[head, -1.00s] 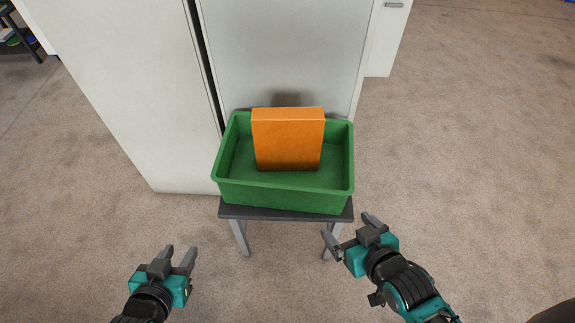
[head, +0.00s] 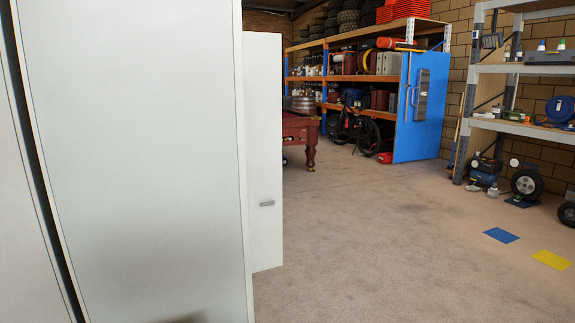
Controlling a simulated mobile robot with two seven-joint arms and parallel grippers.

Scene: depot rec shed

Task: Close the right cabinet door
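A tall pale grey cabinet (head: 140,130) fills the left of the head view at close range. A dark vertical gap runs down between its large panel and another pale panel (head: 15,200) at the far left edge. A narrow white door-like panel (head: 262,120) with a small grey handle (head: 267,203) sticks out past the large panel's right edge. Most of this panel is hidden behind the large one, so its hinge and exact angle cannot be seen. Neither of my grippers is in view.
A red-brown table (head: 300,128), a bicycle (head: 355,130) and blue-orange shelving (head: 345,78) stand farther back. A grey shelf unit (head: 530,68) stands at right, with blue (head: 501,235) and yellow (head: 552,260) floor patches before it.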

